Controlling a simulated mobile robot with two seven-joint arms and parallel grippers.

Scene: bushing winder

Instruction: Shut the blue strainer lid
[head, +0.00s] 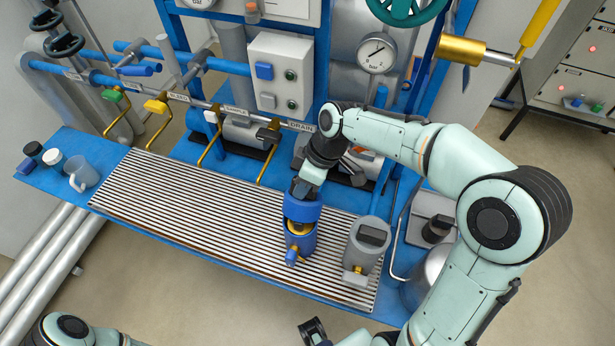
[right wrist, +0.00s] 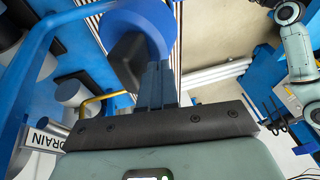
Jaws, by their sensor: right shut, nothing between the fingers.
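The blue strainer (head: 300,243) stands on the slatted grating near its front right part, with a small blue-tipped brass fitting low on its front. Its blue lid (head: 302,209) is raised at the back, and a gold-coloured inside shows between lid and body. In the right wrist view the lid (right wrist: 150,22) is a blue round shape with a dark block on it, just beyond the fingertips. My right gripper (head: 299,187) is shut and empty, right behind the lid; I cannot tell whether it touches. My left gripper is not clearly visible.
A grey strainer (head: 363,246) with a dark-topped lid stands close to the right. Brass-handled valves and a DRAIN label (head: 300,126) line the pipe behind. A mug (head: 83,172) and jars sit at the bench's left end. The grating's (head: 180,200) left and middle are clear.

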